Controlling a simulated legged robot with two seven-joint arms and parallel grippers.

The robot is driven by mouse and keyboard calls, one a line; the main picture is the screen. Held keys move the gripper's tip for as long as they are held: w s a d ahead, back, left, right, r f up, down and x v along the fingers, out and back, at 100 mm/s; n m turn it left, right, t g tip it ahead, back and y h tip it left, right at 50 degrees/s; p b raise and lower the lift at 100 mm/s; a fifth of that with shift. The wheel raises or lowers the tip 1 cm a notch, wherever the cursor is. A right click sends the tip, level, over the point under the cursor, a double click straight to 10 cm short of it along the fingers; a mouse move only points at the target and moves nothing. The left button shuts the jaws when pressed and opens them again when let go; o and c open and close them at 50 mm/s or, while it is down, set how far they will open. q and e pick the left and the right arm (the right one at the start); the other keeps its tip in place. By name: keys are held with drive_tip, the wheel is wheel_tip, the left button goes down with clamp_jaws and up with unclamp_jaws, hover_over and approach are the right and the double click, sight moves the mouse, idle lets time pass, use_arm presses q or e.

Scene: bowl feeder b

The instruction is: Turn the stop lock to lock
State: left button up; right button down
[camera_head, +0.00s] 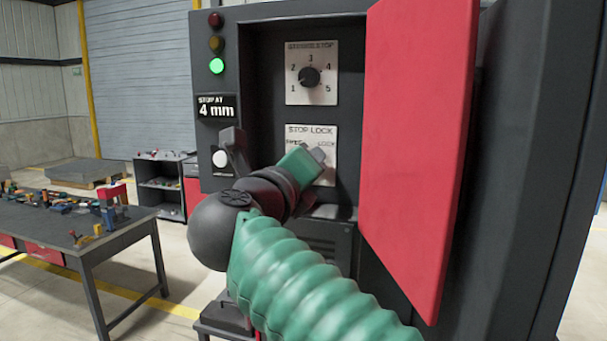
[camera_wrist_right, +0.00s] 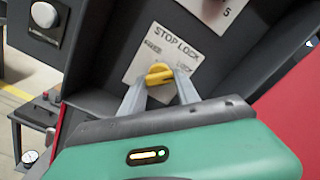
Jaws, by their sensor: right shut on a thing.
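The stop lock plate (camera_head: 330,133) is a white panel in the cabinet recess, with a free mark at left and a lock mark at right. It also shows in the right wrist view (camera_wrist_right: 145,62). Its yellow knob (camera_wrist_right: 159,74) sits between the fingers of my right gripper (camera_wrist_right: 158,92), which is shut on it. In the head view my right gripper (camera_head: 317,157) reaches the plate from below and hides the knob. Which mark the knob points at I cannot tell clearly. My left gripper is not in view.
The red cabinet door (camera_head: 415,140) stands open right of the recess. Above the plate is a black numbered dial (camera_head: 309,76). A white button (camera_head: 221,158) is at the left, under a "STOP AT 4 mm" sign (camera_head: 216,107). A green lamp (camera_head: 216,66) is lit. A workbench (camera_head: 120,238) stands at left.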

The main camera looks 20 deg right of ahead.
drive_tip(key=shift+f, duration=0.45)
drive_tip(key=c, duration=1.2)
unclamp_jaws()
drive_tip(key=shift+c, duration=0.2)
drive_tip(key=shift+o, duration=1.7)
drive_tip(key=shift+w+r, duration=0.1)
drive_tip(key=shift+r, duration=0.05)
drive_tip(key=b+v, duration=0.3)
drive_tip(key=v, duration=1.3)
drive_tip(key=shift+s+a+b, duration=0.25)
drive_tip(key=shift+a+b, duration=0.05)
